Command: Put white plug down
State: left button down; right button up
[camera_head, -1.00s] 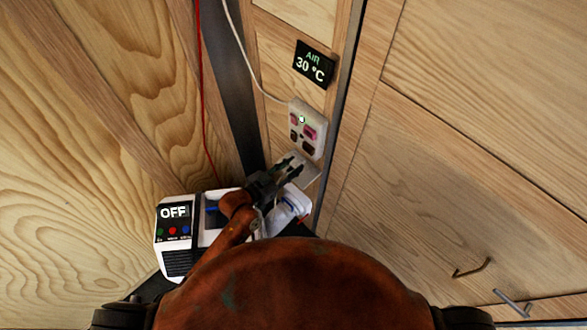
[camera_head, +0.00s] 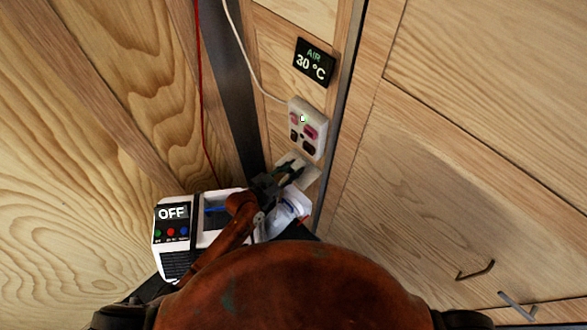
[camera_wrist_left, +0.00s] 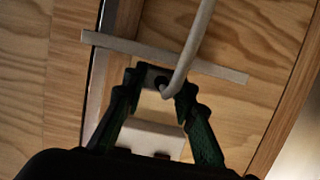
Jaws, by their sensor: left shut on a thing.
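My left gripper (camera_head: 290,170) is at a small pale ledge (camera_head: 313,179) on the wooden wall, below the white socket box (camera_head: 318,119). In the left wrist view, the gripper (camera_wrist_left: 160,82) is shut on the white plug, which is mostly hidden between the fingertips. A white cable (camera_wrist_left: 203,35) runs up from between the fingers, and a pale strip (camera_wrist_left: 210,66) crosses behind them. I cannot tell whether the plug touches the ledge. My right gripper is not in view.
A white device reading OFF (camera_head: 173,213) stands left of my arm. A white translucent object (camera_head: 290,212) sits below the gripper. An AIR 30 °C display (camera_head: 314,63) hangs above the socket box. A red cable (camera_head: 202,100) runs down the left wall.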

pick_arm(q)
jog(key=shift+f, duration=0.5)
jog(key=shift+f+b, duration=0.1)
jog(key=shift+b, duration=0.25)
